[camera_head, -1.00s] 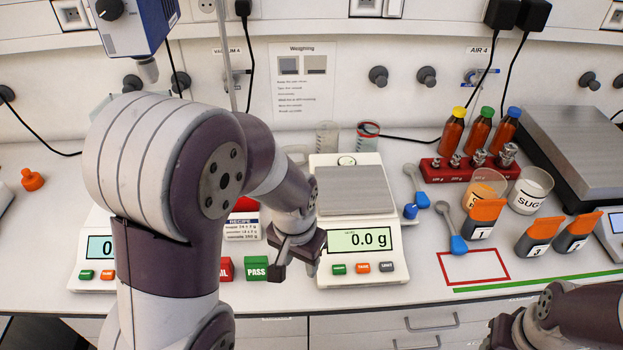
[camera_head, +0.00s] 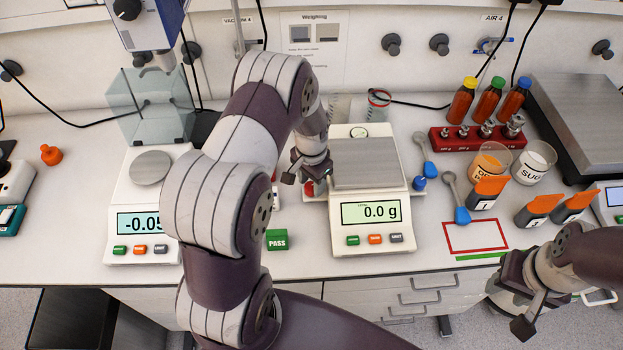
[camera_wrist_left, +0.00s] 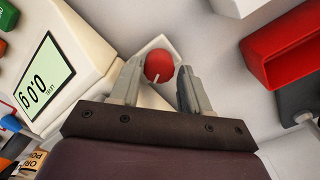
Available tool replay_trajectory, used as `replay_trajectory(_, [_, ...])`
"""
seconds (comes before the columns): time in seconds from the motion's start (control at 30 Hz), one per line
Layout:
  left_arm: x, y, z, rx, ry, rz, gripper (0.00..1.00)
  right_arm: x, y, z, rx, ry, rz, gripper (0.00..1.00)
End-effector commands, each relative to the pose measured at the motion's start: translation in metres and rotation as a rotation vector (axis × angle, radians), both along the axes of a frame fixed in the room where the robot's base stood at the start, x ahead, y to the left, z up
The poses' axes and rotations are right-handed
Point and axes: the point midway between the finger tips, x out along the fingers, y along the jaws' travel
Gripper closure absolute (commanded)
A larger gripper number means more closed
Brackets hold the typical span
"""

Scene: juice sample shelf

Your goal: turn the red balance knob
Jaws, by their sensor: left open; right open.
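The red balance knob (camera_head: 309,188) is partly hidden by my left gripper in the head view. It sits on a white mount at the left side of the balance (camera_head: 344,238), whose display reads 0.0 g. In the left wrist view the round red knob (camera_wrist_left: 158,66), with a pale pointer line, shows between my left fingertips, nearer the left finger. My left gripper (camera_head: 303,178) is open around or just above it; I cannot tell if a finger touches. My right gripper (camera_head: 517,312) is open and empty at the lower right, before the bench's front edge.
A blue knob (camera_head: 420,183) is on the balance's right side. A green PASS block (camera_head: 277,240) stands near my left arm. A second balance (camera_head: 142,251) is at the left. A red rectangle (camera_head: 475,237) on the bench is empty.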

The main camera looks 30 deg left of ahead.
Motion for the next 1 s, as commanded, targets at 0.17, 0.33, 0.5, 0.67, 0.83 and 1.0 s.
replay_trajectory(0.17, [0.0002, -0.0001, -0.0112, 0.001, -0.001, 0.000, 0.54, -0.0001, 0.0000, 0.0026, 0.000, 0.000, 0.000, 0.57])
replay_trajectory(0.33, [0.0003, -0.0001, -0.0119, 0.001, -0.001, 0.000, 0.54, -0.0001, 0.0000, 0.0022, 0.000, 0.000, 0.000, 0.57])
replay_trajectory(0.5, [0.0003, 0.0000, -0.0116, 0.000, -0.002, 0.000, 0.95, -0.0001, 0.0000, 0.0022, 0.000, 0.000, 0.000, 0.57])
replay_trajectory(0.67, [0.0005, -0.0001, -0.0113, 0.000, -0.002, 0.003, 0.95, -0.0001, 0.0000, 0.0022, 0.000, 0.000, 0.000, 0.57])
replay_trajectory(0.83, [0.0008, 0.0002, -0.0112, 0.000, -0.002, 0.035, 0.95, -0.0001, 0.0000, 0.0016, 0.000, 0.000, 0.000, 0.57])
replay_trajectory(1.0, [0.0006, 0.0003, -0.0114, 0.001, -0.002, 0.122, 0.95, 0.0000, 0.0000, 0.0003, 0.000, 0.000, 0.000, 0.57])
